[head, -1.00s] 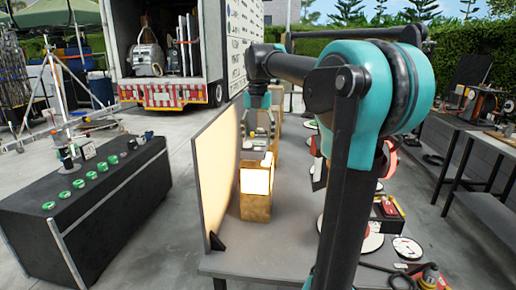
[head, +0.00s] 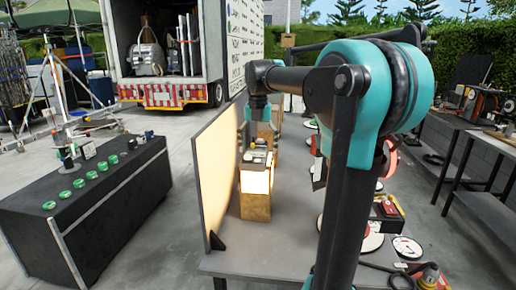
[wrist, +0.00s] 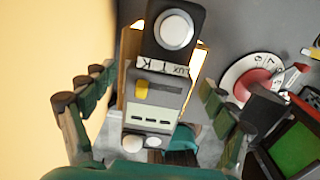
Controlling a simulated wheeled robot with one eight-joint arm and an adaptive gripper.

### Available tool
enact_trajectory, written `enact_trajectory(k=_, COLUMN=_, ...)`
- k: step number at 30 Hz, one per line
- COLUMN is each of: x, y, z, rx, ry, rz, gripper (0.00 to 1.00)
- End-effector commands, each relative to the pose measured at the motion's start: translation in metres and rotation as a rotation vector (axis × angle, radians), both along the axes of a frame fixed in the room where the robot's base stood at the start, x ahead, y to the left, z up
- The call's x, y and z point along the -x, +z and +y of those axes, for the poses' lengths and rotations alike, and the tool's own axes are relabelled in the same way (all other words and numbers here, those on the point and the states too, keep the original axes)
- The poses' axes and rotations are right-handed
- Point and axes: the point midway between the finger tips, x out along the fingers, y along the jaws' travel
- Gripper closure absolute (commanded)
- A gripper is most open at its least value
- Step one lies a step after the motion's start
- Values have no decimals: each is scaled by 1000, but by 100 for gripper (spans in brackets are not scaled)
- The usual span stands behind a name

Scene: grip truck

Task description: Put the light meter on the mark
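The light meter (wrist: 158,100) is a grey device with a dark head, a white dome, a yellow button and a small display. In the wrist view it lies over a wooden box, whose edges show on both sides of it. In the head view the meter (head: 257,160) appears on top of the wooden box (head: 256,207), above its bright front face. My gripper (wrist: 158,112) is open, with a finger on each side of the meter and clear gaps between. In the head view my gripper (head: 259,137) is just above the box top. I cannot make out the mark.
A pale upright panel (head: 218,175) stands close left of the box on the grey table (head: 275,262). Discs and tools, including a red-hubbed disc (wrist: 252,82), lie to the right. A black case (head: 100,205) with green round items stands farther left.

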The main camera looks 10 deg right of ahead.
Motion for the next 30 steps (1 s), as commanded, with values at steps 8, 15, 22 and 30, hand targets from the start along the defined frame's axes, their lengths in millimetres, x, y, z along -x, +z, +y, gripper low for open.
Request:
enact_trajectory(k=8, x=0, y=3, z=0, rx=0, ry=0, rz=0, gripper=14)
enact_trajectory(k=15, x=0, y=38, z=0, rx=0, ry=0, rz=0, gripper=14)
enact_trajectory(k=22, x=0, y=85, z=0, rx=0, ry=0, rz=0, gripper=14)
enact_trajectory(k=30, x=0, y=118, z=0, rx=0, ry=0, rz=0, gripper=14)
